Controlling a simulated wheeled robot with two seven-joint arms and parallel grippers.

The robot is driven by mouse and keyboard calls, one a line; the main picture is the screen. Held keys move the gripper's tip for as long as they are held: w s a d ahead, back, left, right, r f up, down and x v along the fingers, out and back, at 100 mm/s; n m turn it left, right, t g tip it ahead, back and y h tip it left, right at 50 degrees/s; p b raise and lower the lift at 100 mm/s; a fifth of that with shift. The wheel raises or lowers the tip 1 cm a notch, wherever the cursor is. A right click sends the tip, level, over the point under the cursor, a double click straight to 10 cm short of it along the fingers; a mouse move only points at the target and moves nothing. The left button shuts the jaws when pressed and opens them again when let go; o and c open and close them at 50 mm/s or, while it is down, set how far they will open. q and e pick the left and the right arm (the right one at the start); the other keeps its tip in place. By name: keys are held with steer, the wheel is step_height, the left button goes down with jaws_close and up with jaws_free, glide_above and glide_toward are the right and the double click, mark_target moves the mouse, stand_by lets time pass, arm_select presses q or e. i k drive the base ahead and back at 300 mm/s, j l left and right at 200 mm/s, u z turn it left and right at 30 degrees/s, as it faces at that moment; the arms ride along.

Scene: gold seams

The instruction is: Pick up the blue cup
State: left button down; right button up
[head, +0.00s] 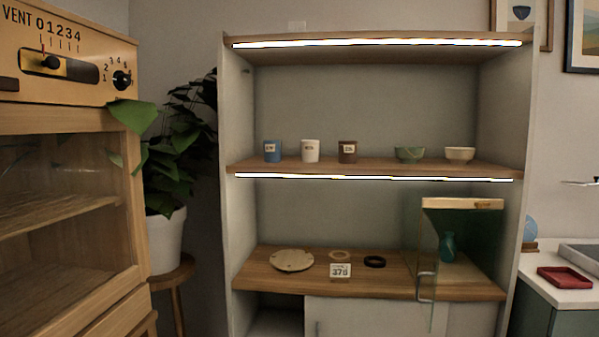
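The blue cup (272,151) stands upright on the upper wooden shelf (375,167) of the cabinet, at the left end of a row. It has a small pale label on its front. A white cup (310,151) stands just to its right, with a clear gap between them. Neither of my grippers shows in the head view.
A brown cup (347,152), a green bowl (410,155) and a beige bowl (460,155) share the shelf. Below are a round board (292,260) and a glass case (460,240). A wooden oven-like cabinet (65,160) and a plant (165,150) stand left.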

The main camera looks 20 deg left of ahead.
mark_target(272, 149)
steer(key=u, duration=0.2)
steer(key=l+u, duration=0.85)
steer(key=l, duration=0.3)
